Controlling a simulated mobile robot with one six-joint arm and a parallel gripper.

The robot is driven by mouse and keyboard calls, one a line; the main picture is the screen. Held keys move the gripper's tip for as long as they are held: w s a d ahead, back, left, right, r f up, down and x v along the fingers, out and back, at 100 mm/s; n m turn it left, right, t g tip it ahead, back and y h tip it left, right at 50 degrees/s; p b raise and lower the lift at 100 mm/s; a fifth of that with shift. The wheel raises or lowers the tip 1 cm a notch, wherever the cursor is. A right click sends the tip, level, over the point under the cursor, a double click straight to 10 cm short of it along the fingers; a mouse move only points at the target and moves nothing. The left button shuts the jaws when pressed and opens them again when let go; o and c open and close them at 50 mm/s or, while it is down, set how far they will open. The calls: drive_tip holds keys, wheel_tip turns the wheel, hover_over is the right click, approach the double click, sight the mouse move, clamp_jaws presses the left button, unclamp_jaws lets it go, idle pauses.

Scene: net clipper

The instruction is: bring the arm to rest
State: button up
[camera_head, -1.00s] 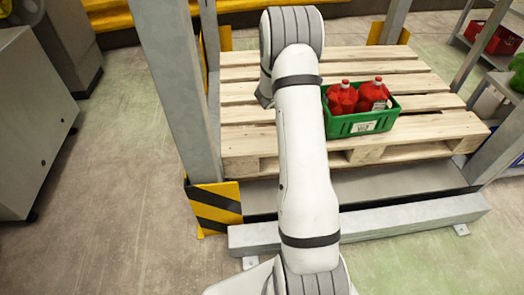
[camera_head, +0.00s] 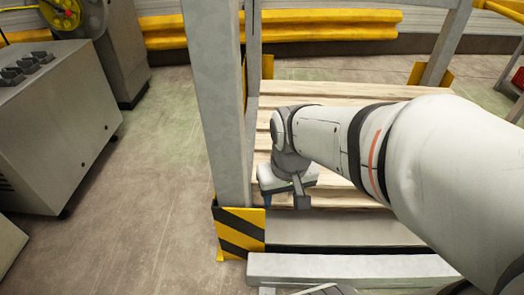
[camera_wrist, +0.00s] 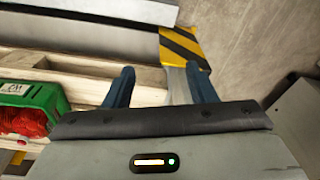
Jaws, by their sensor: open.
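My gripper (camera_wrist: 160,68) is open and empty in the wrist view, its two dark fingers well apart. In the head view my gripper (camera_head: 300,194) is low at the end of the arm, over the pallet's front left part and close to the upright post. My arm is bent and crosses the right side of the head view.
The grey rack post (camera_head: 216,100) has a yellow-black guard (camera_head: 238,232) at its foot. The wooden pallet (camera_head: 330,92) lies behind a grey front beam (camera_head: 340,268). A green crate (camera_wrist: 32,94) with red contents shows in the wrist view. A grey cabinet (camera_head: 55,120) stands left; floor between is clear.

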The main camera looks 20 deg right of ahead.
drive_tip(key=shift+s+a, duration=0.15)
drive_tip(key=shift+s, duration=0.3)
wheel_tip(320, 180, up, 31)
drive_tip(key=t+p, duration=0.1)
drive_tip(key=p, duration=2.6)
drive_tip(key=shift+s+f+p, duration=0.2)
drive_tip(key=shift+s+p, duration=0.05)
drive_tip(key=shift+p, duration=0.05)
